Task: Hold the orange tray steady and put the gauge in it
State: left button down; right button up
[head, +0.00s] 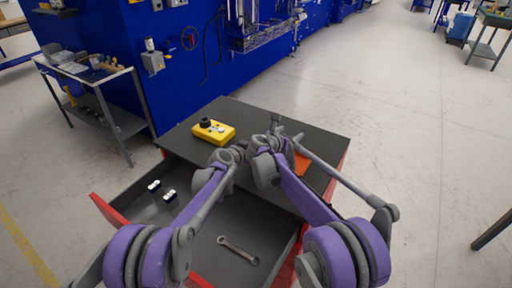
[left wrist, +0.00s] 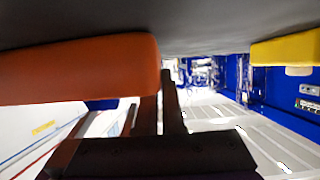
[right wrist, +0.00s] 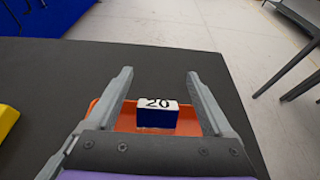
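The orange tray (right wrist: 183,122) sits on the dark tabletop; in the head view (head: 301,163) my right arm hides most of it. A white and dark blue block marked "20" (right wrist: 157,115) stands in the tray. My right gripper (right wrist: 158,78) is open, its fingers apart on either side of the block and tray. The yellow gauge (head: 214,131), with a black knob, lies on the tabletop left of my grippers; its edge shows in the left wrist view (left wrist: 288,48). My left gripper (left wrist: 160,100) has its fingers close together at the tray's end, seemingly around its wall; contact is partly hidden.
The red cart's drawer (head: 205,228) is open at the front. It holds a wrench (head: 238,250) and two small white and dark blocks (head: 162,190). A side table (head: 100,80) and blue machine (head: 190,60) stand behind left. The tabletop (head: 235,108) beyond the gauge is clear.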

jog(key=shift+o, duration=0.5)
jog(key=v, duration=1.2)
pick_arm(q)
jog(key=c, duration=1)
grip_release()
jog(key=shift+o, duration=0.2)
